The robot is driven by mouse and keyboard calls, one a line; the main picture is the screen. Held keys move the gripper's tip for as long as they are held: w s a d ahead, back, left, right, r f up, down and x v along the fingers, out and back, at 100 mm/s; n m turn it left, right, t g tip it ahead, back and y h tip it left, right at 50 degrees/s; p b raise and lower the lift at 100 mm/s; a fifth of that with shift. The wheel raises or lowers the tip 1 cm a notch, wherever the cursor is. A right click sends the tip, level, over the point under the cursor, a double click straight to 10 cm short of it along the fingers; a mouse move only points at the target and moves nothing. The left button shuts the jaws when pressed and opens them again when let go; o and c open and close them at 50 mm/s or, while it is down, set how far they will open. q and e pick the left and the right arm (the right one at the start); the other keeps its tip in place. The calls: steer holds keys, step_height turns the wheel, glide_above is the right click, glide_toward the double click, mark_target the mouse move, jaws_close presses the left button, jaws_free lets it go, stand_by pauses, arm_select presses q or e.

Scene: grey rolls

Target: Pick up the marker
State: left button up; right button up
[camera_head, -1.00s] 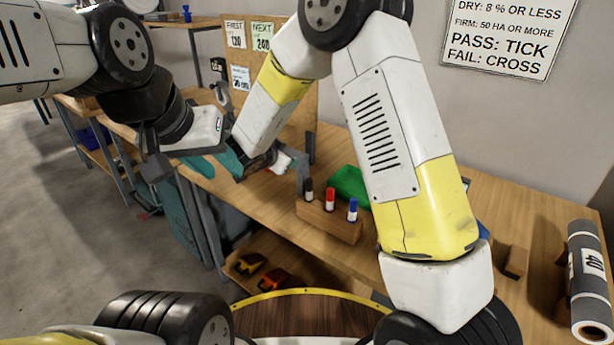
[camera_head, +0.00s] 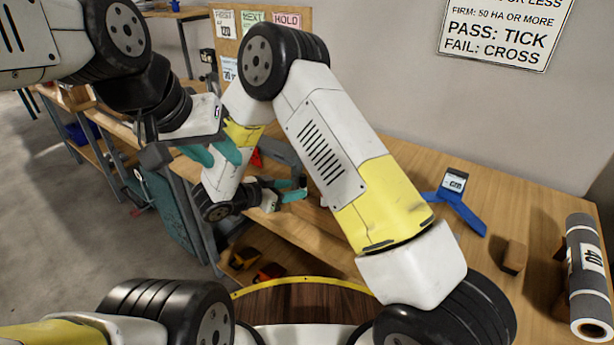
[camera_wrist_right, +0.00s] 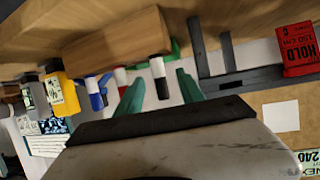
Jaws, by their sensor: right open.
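Three markers stick out of a wooden block (camera_wrist_right: 115,45) in the right wrist view: a black-ended one (camera_wrist_right: 160,78), a red one (camera_wrist_right: 121,77) and a blue one (camera_wrist_right: 94,93). My right gripper (camera_head: 298,190) is open, with teal fingers. In the right wrist view its fingers lie on either side of the black-ended marker in the picture; contact cannot be told. In the head view my right arm hides the block and markers. My left gripper (camera_head: 220,158) hangs at the left, its teal fingers apart and nothing seen between them.
A dark bracket (camera_wrist_right: 225,80) and a red HOLD bin (camera_wrist_right: 298,50) lie right of the markers in the wrist view. A yellow object (camera_wrist_right: 62,92) is left. On the bench are a blue stand (camera_head: 460,210), a wooden block (camera_head: 514,256) and a grey roll (camera_head: 586,270).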

mark_target(310, 192)
steer(key=x, duration=0.8)
steer(key=shift+r, duration=0.15)
jaws_close()
